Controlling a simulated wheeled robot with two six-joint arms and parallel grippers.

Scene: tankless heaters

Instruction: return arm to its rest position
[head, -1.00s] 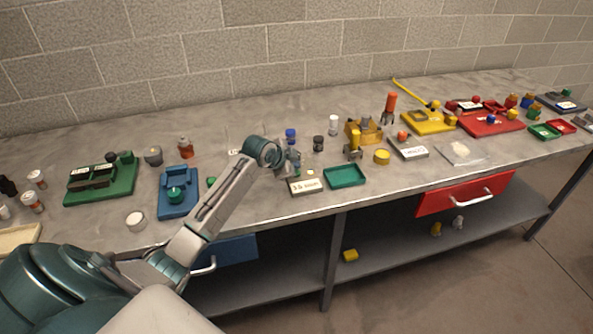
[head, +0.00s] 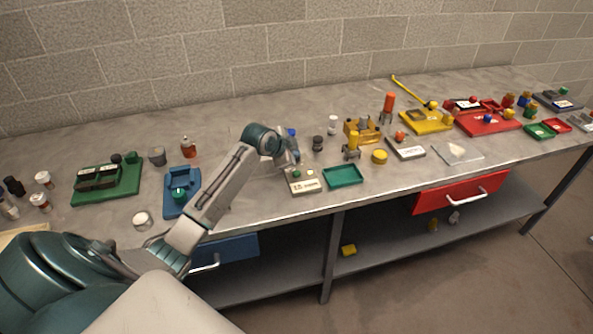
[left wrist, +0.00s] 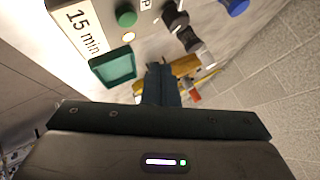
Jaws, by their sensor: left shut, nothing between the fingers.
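My left arm comes in from the lower left of the head view and reaches over the workbench (head: 250,200). My left gripper (head: 294,157) is above the bench, just behind a white timer box (head: 303,183). It is shut and holds nothing. In the left wrist view the shut fingers (left wrist: 161,85) point toward the bench things. The timer box, marked "15 min" (left wrist: 82,28), has a green button and stands at the upper left there, beside a green tray (left wrist: 113,66). The green tray (head: 343,177) lies right of the timer box in the head view. My right gripper is out of sight.
Close by stand a blue-capped bottle (head: 291,133), a dark jar (head: 318,143) and a yellow device (head: 361,131). A blue holder (head: 181,190) and a green block (head: 108,181) lie left of my arm. Red drawer (head: 462,192) sticks out below the bench.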

